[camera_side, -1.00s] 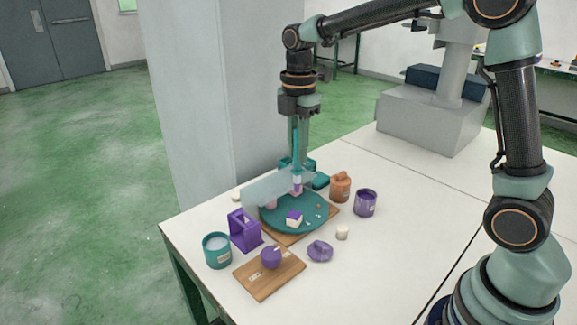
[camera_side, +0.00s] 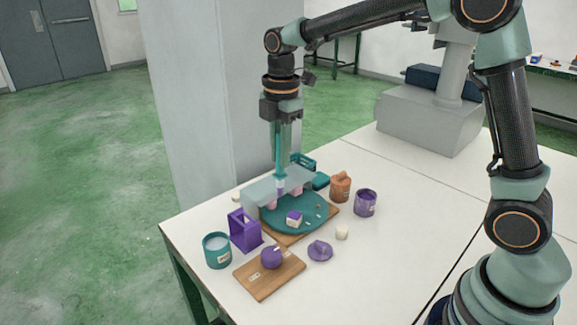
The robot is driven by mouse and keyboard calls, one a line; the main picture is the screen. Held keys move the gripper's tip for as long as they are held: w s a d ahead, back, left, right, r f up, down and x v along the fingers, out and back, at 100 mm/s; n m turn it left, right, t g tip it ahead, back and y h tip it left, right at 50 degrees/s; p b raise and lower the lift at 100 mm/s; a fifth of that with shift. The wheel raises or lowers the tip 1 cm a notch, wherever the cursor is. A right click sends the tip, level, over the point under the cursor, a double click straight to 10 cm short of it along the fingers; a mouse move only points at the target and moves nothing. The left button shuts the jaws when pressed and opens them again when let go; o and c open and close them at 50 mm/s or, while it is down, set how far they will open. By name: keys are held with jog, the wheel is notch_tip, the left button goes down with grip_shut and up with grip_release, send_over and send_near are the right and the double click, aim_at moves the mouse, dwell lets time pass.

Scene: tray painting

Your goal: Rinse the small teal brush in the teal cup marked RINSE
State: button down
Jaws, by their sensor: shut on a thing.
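My gripper (camera_side: 283,143) is shut on the small teal brush (camera_side: 277,163) and holds it upright, its pale and purple lower end pointing down. The brush end is above or in front of a grey shield at the far side of the round teal tray; I cannot tell the exact gap. A teal cup (camera_side: 211,258) with a small white label and pale contents stands at the front left of the table, to the left of and nearer than the brush. The label is too small to read.
A purple open stand (camera_side: 238,238) is just right of the teal cup. The round teal tray (camera_side: 311,226) lies behind it on a wooden board. A front board (camera_side: 262,285) carries a purple round thing. An orange pot (camera_side: 340,188) and a purple cup (camera_side: 365,204) stand right.

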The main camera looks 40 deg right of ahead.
jog(key=t, duration=0.1)
send_over(218, 250)
jog(key=d, duration=0.1)
jog(key=f, duration=0.2)
notch_tip(218, 250, down, 8)
jog(key=shift+w+y, duration=0.3)
jog(key=shift+w, duration=0.15)
jog(key=shift+w+f, duration=0.1)
dwell(0.6)
